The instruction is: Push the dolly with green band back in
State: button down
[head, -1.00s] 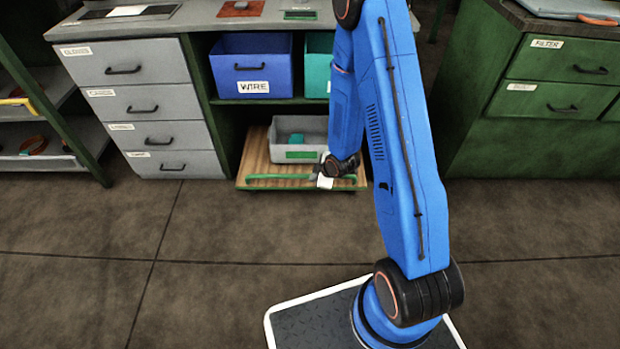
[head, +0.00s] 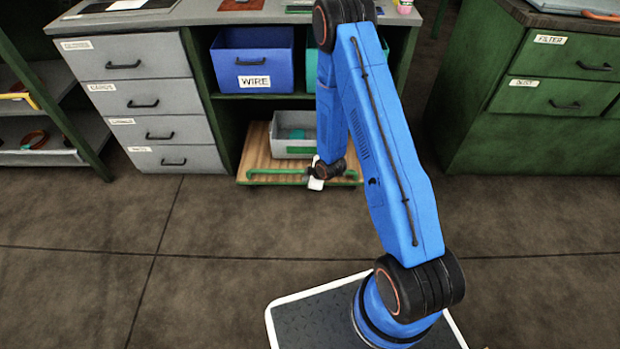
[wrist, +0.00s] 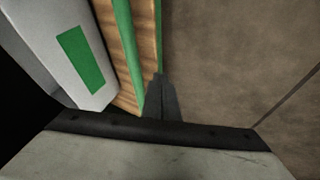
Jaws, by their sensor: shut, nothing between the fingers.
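The dolly is a wooden board (head: 258,158) with a green handle bar (head: 272,176) along its front. It stands low in the bay under the workbench, with its front part sticking out over the floor. A grey bin (head: 292,150) sits on it with a teal item inside; its green label (wrist: 80,60) shows in the wrist view. My gripper (head: 316,184) is shut and empty at the front of the dolly, by the handle. In the wrist view its dark fingers (wrist: 161,92) overlap the board's front edge beside the green bar (wrist: 127,45). I cannot tell whether they touch it.
A blue WIRE bin (head: 252,62) stands on the shelf above the dolly. Grey drawers (head: 150,100) are left of the bay. A green cabinet (head: 540,120) stands to the right. The floor (head: 200,260) in front is clear.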

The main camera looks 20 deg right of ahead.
jog(key=shift+w+d+f, duration=0.1)
jog(key=shift+w+d, duration=0.2)
jog(key=shift+w, duration=0.6)
jog(key=shift+w+d+f, duration=0.1)
jog(key=shift+w+d, duration=0.2)
jog(key=shift+w, duration=0.55)
